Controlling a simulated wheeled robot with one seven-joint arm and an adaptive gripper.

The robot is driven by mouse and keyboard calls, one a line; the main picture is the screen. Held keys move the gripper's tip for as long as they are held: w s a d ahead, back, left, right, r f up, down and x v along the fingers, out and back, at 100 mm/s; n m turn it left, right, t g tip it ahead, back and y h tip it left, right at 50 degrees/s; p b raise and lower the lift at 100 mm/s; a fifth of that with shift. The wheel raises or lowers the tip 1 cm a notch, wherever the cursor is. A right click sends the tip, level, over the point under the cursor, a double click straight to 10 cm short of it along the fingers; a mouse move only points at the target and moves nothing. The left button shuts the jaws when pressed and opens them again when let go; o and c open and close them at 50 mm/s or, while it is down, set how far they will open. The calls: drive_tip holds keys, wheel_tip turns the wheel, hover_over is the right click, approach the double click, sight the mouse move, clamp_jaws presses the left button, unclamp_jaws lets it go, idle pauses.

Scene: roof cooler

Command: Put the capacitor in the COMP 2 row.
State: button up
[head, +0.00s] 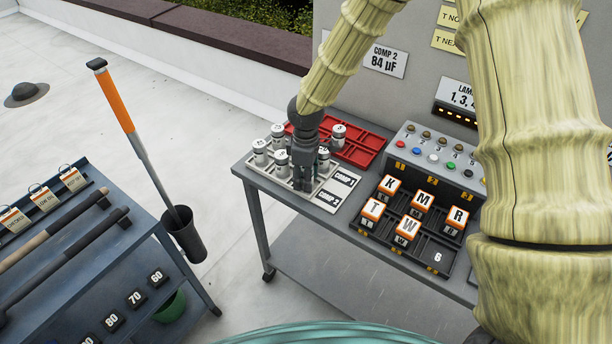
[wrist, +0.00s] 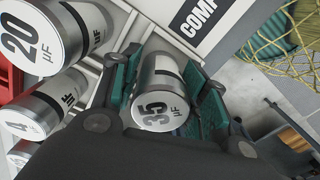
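In the wrist view a silver-and-white capacitor marked 35 µF (wrist: 160,110) stands between the teal finger pads of my gripper (wrist: 165,75). In the head view my gripper (head: 308,185) points down over a pale tray with rows labelled COMP 1 (head: 345,178) and COMP 2 (head: 328,197). Several other capacitors stand around it, including one marked 20 µF (wrist: 35,40) in the wrist view. I cannot tell whether the held capacitor is clear of the tray. A wall sign (head: 384,60) reads COMP 2, 84 µF.
A red divided tray (head: 365,152) lies behind, with a capacitor (head: 338,136) at its left. A button box (head: 435,155) and a dark rack (head: 445,258) with lettered orange-and-white blocks stand to the right on the table. A blue tool cart (head: 85,250) stands left, with floor between.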

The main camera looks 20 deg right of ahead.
drive_tip(key=shift+o, duration=0.6)
drive_tip(key=shift+r+b, duration=0.95)
drive_tip(key=shift+r, duration=5.2)
